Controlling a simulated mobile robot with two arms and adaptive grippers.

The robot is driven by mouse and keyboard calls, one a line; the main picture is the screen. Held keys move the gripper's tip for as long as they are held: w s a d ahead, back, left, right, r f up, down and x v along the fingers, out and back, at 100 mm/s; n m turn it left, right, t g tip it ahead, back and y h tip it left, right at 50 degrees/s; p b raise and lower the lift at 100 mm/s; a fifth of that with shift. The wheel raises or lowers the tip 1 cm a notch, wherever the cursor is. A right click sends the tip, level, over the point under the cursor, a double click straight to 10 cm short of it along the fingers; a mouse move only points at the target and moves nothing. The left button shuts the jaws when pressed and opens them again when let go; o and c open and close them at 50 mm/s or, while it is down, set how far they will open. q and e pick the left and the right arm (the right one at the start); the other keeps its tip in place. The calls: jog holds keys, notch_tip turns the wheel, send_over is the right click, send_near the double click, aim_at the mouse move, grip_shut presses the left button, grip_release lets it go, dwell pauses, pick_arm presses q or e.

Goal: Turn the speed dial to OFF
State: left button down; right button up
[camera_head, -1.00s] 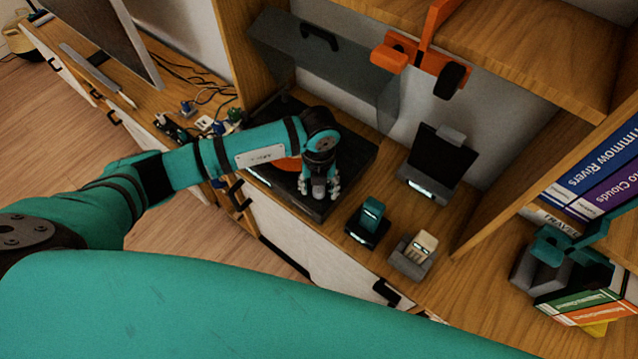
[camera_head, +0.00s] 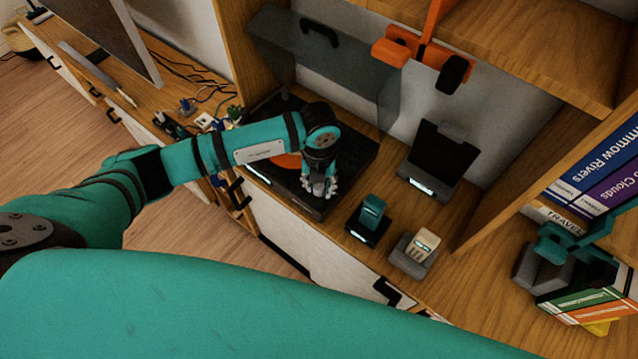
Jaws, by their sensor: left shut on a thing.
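A dark turntable (camera_head: 350,163) with a raised smoky lid (camera_head: 345,82) sits on the wooden shelf, an orange label (camera_head: 287,160) showing on its platter. My left gripper (camera_head: 319,190) points down at the turntable's front right corner and is shut on a small grey knob there, which I take to be the speed dial. The fingers cover most of the dial, so its marks and setting cannot be read. My left arm hides part of the platter. My right gripper is not in view.
Right of the turntable stand a teal device on a dark dock (camera_head: 368,219), a cream device on a grey dock (camera_head: 415,253) and a black stand (camera_head: 438,163). An orange headphone holder (camera_head: 425,55) hangs above. Books (camera_head: 600,160) fill the right. Cables lie at left.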

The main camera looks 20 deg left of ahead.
aim_at(319, 186)
pick_arm(q)
jog(key=m+b, duration=0.8)
jog(key=b, duration=0.1)
jog(key=shift+w+f, duration=0.1)
jog(key=shift+f, duration=0.1)
jog(key=shift+r+m+b, duration=0.2)
jog(key=shift+m+b, duration=1.2)
jog(key=shift+m, duration=0.1)
jog(key=c, duration=1)
grip_release()
jog(key=shift+r, duration=0.15)
notch_tip(319, 186, up, 12)
jog(key=shift+f, duration=0.1)
jog(key=shift+f, duration=0.1)
